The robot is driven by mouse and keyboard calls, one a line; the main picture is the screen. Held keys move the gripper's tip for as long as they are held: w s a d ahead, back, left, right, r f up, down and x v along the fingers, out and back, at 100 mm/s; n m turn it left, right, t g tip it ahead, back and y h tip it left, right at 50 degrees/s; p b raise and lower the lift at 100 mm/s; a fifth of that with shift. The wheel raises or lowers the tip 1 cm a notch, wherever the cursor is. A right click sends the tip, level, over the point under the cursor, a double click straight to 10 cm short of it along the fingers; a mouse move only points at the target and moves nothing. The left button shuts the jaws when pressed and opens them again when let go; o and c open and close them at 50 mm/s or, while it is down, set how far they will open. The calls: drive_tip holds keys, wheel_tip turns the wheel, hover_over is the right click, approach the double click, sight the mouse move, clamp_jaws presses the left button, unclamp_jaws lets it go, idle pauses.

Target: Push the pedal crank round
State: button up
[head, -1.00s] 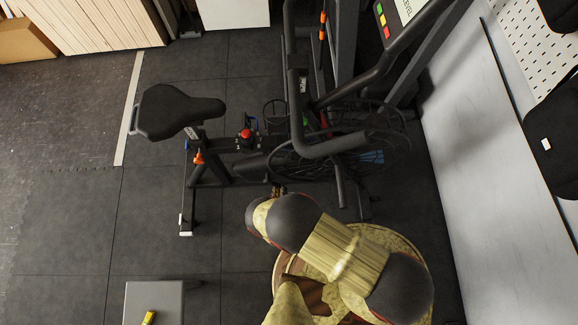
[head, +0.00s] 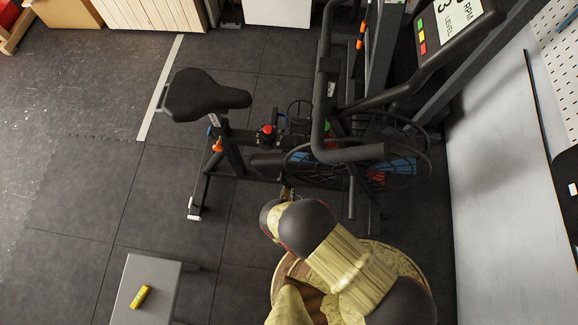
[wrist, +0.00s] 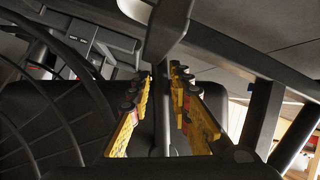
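The exercise bike stands ahead of me, with its black spoked wheel (head: 410,150) and frame in the head view. The pedal crank is hard to make out there, mostly hidden low beside the frame. My gripper (head: 287,192) reaches the bike's near side, below the wheel; its fingers are barely visible past my arm. In the wrist view, my gripper's two yellow fingers (wrist: 166,112) stand apart. A dark grey bar (wrist: 165,85), apparently the crank or pedal part, runs between them. I cannot tell whether either finger touches it.
The bike's seat (head: 205,93) is at the left and its handlebar (head: 345,153) overhangs the wheel. A grey stool or small table (head: 150,285) with a yellow item (head: 140,297) stands at lower left. Dark floor is clear at left.

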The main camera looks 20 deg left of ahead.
drive_tip(key=o, duration=0.3)
drive_tip(key=shift+v, duration=3.8)
